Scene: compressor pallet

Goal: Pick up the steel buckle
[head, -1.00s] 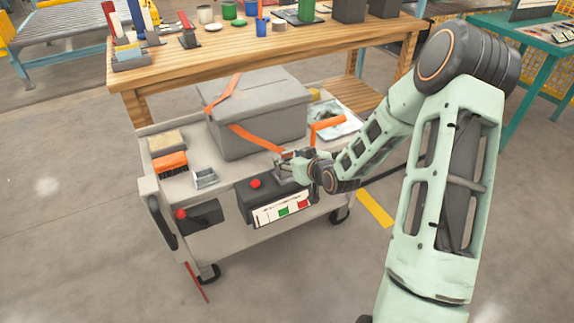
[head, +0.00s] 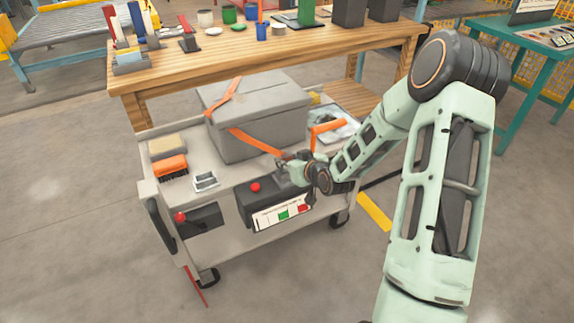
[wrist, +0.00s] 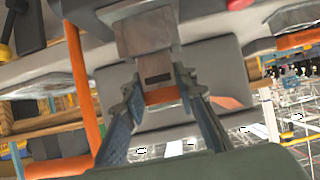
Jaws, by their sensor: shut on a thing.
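The steel buckle (wrist: 150,45) is a grey metal piece with a dark slot, seen between and beyond my fingers in the wrist view. My gripper (wrist: 158,82) is shut on it, with an orange strap piece just behind the fingertips. In the head view my gripper (head: 284,166) is at the front of the grey lidded box (head: 262,132), by the lower end of its orange strap (head: 255,141). The buckle is small there and mostly hidden by the gripper.
The cart (head: 225,182) also bears an orange brush (head: 171,166), a tan block (head: 167,146) and a small silver frame-like piece (head: 206,181). A dark control box with a red button (head: 255,187) is just below my gripper. A wooden bench (head: 300,53) stands behind.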

